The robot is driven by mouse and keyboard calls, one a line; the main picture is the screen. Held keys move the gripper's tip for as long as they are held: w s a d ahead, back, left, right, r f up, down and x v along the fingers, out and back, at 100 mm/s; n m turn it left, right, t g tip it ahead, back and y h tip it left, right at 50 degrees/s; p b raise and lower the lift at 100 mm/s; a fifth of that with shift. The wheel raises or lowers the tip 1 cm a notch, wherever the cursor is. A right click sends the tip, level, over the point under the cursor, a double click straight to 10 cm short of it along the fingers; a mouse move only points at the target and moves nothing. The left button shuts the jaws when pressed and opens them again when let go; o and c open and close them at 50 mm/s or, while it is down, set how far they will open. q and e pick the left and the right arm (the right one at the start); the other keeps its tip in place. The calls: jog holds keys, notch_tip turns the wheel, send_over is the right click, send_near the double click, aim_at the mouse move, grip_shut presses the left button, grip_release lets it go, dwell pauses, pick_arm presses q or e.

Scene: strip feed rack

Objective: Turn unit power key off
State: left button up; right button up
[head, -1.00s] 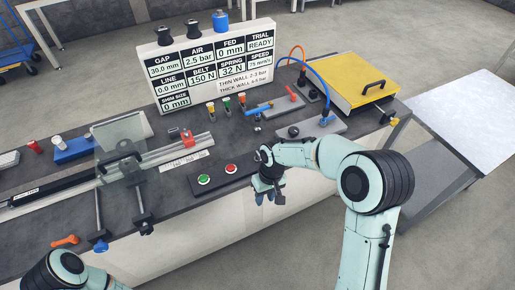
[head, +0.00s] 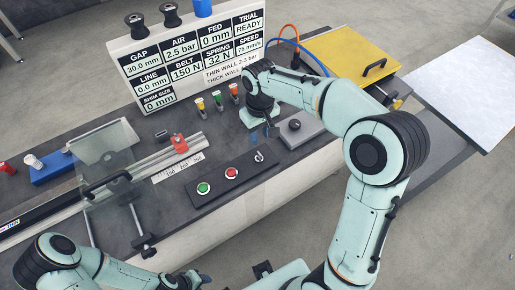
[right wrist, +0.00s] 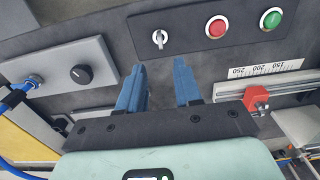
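The power key (head: 259,156) is a small silver key switch at the right end of a dark panel (head: 214,190), and it also shows in the right wrist view (right wrist: 160,38). The panel carries a green button (head: 204,188) and a red button (head: 231,173). My right gripper (head: 259,135) is above the bench, behind the key in the head view. In the right wrist view its blue fingers (right wrist: 160,66) are apart with nothing between them, and the key lies just beyond the tips. My left gripper (head: 197,280) is at the bottom, its finger gap unclear.
A grey block with a black knob (head: 295,125) is right of the key. Several coloured-top switches (head: 217,100) stand behind the panel. A red clamp (head: 179,144) sits on a rail to the left. A display board (head: 190,60) and a yellow case (head: 350,55) stand farther back.

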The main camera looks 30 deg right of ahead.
aim_at(259, 153)
notch_tip(259, 153, down, 10)
jog(key=shift+f+b, duration=0.25)
jog(key=shift+b, duration=0.15)
grip_shut()
